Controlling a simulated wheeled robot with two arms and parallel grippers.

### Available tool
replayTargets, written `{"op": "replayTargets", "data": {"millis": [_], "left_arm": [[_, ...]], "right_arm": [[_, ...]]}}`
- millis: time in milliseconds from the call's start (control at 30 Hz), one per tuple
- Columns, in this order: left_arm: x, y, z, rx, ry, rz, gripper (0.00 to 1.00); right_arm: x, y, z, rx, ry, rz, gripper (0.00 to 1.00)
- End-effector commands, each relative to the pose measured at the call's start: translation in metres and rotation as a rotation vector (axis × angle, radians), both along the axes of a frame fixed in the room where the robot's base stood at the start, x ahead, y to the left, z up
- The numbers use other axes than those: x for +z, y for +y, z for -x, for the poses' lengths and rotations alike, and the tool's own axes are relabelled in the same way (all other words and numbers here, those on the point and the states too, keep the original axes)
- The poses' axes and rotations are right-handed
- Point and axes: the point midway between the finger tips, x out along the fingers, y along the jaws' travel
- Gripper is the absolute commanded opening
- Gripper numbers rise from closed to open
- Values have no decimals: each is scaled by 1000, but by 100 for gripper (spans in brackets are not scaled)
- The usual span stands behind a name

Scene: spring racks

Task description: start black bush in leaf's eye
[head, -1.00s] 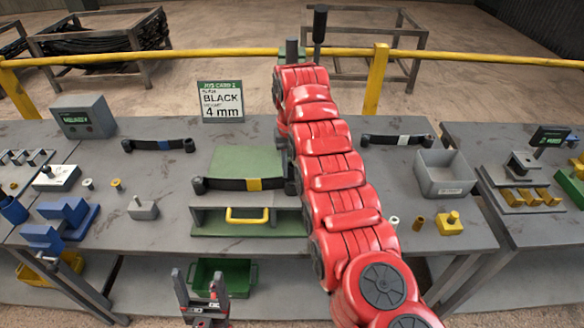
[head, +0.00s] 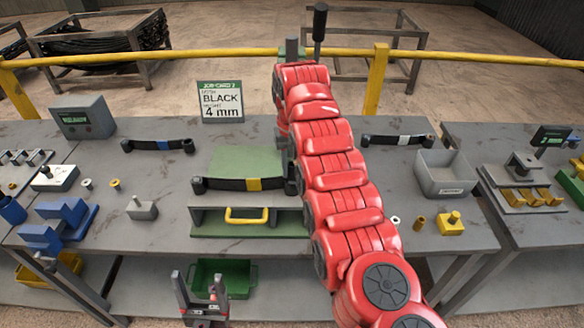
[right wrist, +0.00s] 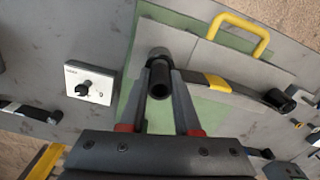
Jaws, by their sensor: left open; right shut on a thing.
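The leaf with the yellow band (head: 235,184) lies across the grey and green fixture at the middle of the bench. It also shows in the right wrist view (right wrist: 243,91). My right gripper (right wrist: 161,80) is shut on a black bush (right wrist: 159,88), a short dark tube, at the leaf's eye that is right in the head view. The grey eye (right wrist: 156,55) shows just behind the bush; I cannot tell whether the bush's end is inside it. My red right arm hides this in the head view. My left gripper (head: 201,298) is open and empty, low in front of the bench.
The job card (head: 221,101) reads BLACK, 4 mm. Other leaves lie at the back, one blue-banded (head: 158,145), one white-banded (head: 397,140). A grey bin (head: 445,174) stands right. A white dial box (right wrist: 90,84) sits beside the fixture. A yellow handle (head: 247,215) fronts it.

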Motion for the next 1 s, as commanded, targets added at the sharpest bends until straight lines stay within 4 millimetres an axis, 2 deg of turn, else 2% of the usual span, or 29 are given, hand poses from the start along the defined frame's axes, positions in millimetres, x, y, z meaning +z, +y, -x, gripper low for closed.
{"op": "replayTargets", "data": {"millis": [333, 1000], "left_arm": [[-1, 0, 0, 0, 0, 0, 74], [-14, 0, 0, 0, 0, 0, 74]], "right_arm": [[-1, 0, 0, 0, -1, 0, 0], [-18, 0, 0, 0, 0, 0, 0]]}}
